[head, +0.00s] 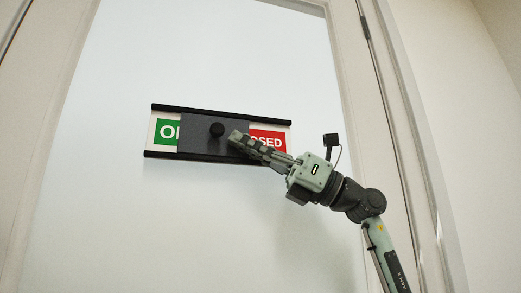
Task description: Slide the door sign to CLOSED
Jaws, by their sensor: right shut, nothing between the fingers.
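My left gripper is not in view.
The smooth door panel (215,60) is bare around the sign. A pale door frame (352,70) with a dark hinge runs down the right, behind my right arm. Another frame edge stands at the left.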

